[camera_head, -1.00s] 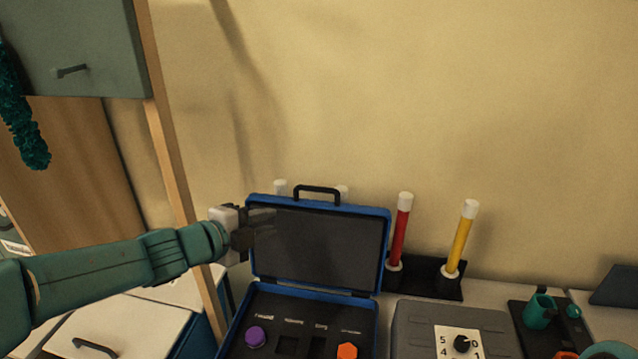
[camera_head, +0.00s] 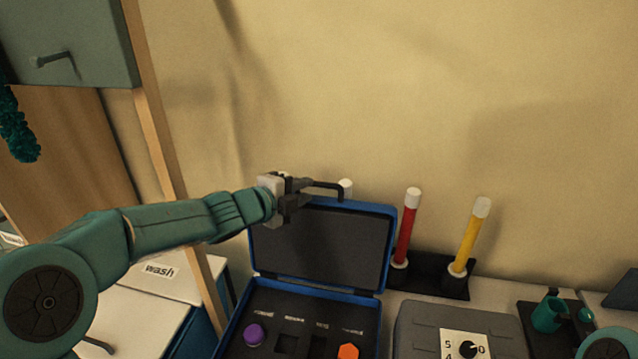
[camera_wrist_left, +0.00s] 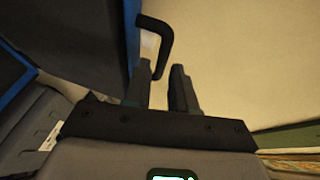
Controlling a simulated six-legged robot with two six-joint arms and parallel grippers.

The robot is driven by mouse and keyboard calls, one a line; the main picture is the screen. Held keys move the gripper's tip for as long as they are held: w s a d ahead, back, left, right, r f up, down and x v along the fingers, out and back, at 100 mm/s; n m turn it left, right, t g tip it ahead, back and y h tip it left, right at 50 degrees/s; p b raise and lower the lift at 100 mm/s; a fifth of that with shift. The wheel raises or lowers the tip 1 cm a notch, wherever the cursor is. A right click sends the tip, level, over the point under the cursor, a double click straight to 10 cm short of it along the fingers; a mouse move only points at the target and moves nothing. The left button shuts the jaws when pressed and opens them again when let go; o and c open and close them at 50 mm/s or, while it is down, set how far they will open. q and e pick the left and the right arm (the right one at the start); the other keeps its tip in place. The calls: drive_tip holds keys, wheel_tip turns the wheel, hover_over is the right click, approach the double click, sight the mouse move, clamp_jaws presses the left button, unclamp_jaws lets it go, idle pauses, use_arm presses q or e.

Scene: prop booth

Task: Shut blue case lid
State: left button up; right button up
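The blue case (camera_head: 262,290) stands open on the counter. Its lid (camera_head: 335,240) is upright, with a dark inner face and a black handle (camera_head: 325,185) on its top edge. My left gripper (camera_head: 306,191) is at the lid's top left, at the left end of the handle. In the left wrist view the two fingers (camera_wrist_left: 161,80) are apart, with the end of the handle (camera_wrist_left: 160,50) at the gap between their tips. I cannot tell whether they touch it. The lid's edge (camera_wrist_left: 133,40) is beside the left finger. My right gripper is not in view.
A purple knob (camera_head: 254,334) and an orange piece (camera_head: 348,351) sit in the case base. Red (camera_head: 407,230) and yellow (camera_head: 470,238) tubes stand in a black rack behind right. A grey box with a dial (camera_head: 420,325) is right of the case.

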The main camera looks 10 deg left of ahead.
sight(318, 186)
use_arm(q)
drive_tip(key=x, duration=0.2)
drive_tip(key=p+x, duration=0.1)
drive_tip(key=x, duration=0.2)
drive_tip(key=shift+w+d+r, duration=0.1)
drive_tip(key=shift+d, duration=0.25)
drive_tip(key=shift+w, duration=0.35)
drive_tip(key=shift+s+d, duration=0.1)
drive_tip(key=shift+s, duration=0.2)
clamp_jaws()
